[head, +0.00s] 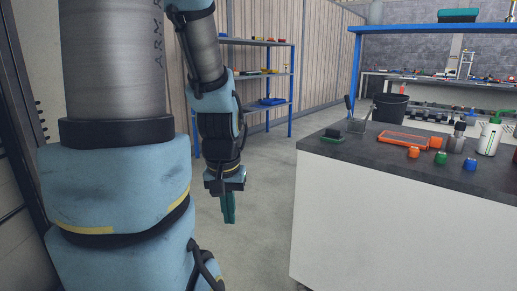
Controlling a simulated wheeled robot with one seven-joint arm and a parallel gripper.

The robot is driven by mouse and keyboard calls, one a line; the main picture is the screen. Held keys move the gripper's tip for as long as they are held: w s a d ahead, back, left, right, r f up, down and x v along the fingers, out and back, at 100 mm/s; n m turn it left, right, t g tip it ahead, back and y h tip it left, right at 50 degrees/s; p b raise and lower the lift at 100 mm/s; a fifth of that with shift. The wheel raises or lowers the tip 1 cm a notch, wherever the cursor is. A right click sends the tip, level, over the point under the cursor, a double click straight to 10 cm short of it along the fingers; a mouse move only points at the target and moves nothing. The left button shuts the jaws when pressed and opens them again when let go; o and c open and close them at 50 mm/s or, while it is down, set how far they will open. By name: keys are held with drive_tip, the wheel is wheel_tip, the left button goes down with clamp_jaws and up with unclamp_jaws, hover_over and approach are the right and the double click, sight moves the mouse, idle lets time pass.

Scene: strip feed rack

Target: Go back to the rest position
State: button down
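My gripper (229,208) hangs pointing down in the head view, left of the white counter and over bare floor. A narrow dark green shape shows at its end. I cannot tell if this is its fingers or a held thing, nor whether the fingers are open or shut. My arm fills the left of the view.
The white counter (385,225) at right bears an orange tray (381,139), a green block (332,139), a dark bucket (390,107), a white bottle (489,138) and small coloured pieces. A blue shelf rack (291,90) stands behind. The grey floor (262,230) between is clear.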

wheel_tip(320, 180, up, 17)
drive_tip(key=p, duration=1.5)
drive_tip(key=shift+r, duration=0.15)
